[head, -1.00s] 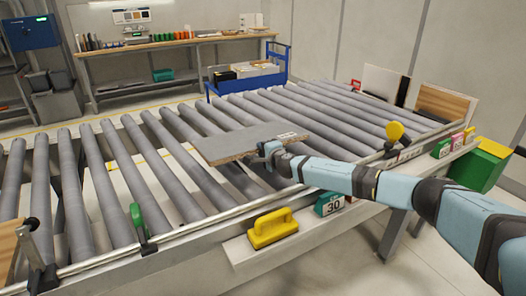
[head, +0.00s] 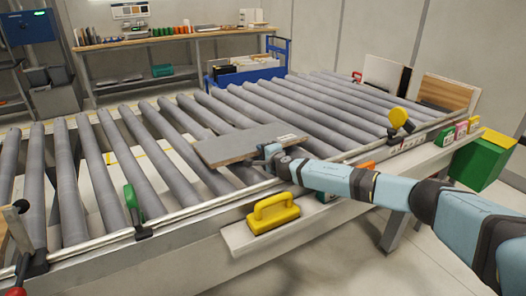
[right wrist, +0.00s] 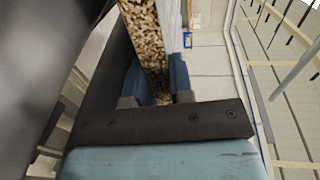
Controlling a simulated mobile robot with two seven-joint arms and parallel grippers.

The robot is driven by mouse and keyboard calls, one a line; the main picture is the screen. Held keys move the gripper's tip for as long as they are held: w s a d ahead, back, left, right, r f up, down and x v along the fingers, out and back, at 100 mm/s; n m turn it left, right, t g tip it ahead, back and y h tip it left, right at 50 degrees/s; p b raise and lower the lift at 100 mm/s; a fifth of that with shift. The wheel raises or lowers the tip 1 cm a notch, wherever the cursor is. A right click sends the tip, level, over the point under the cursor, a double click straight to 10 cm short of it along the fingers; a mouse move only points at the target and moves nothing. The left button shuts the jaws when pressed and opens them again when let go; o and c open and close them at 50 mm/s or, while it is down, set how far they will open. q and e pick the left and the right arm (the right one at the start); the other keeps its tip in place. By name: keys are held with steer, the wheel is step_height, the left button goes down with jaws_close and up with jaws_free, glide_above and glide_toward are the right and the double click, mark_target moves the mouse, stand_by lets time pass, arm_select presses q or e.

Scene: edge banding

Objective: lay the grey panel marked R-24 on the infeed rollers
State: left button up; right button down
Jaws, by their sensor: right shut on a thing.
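The grey panel (head: 245,146) is a flat board with a small white label near its right end, too small to read. It is over the infeed rollers (head: 290,110), roughly level. I cannot tell whether it touches them. My right gripper (head: 270,151) is shut on the panel's near edge, toward its right end. In the right wrist view the panel's speckled chipboard edge (right wrist: 145,38) stands between the two blue fingers of the gripper (right wrist: 160,88). My left gripper is not in view.
A yellow handled block (head: 273,213) sits on the front ledge. A green clamp (head: 133,208) and a yellow knob (head: 398,117) stand along the near rail. A blue trolley (head: 245,75) and a workbench (head: 170,42) are behind the rollers. Rollers left of the panel are clear.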

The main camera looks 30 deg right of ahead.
steer(key=shift+r, duration=0.15)
steer(key=c, duration=0.9)
jaws_free()
steer(key=o, duration=0.3)
steer(key=shift+f, duration=0.3)
steer(key=o, duration=0.6)
steer(key=shift+s+r, duration=0.1)
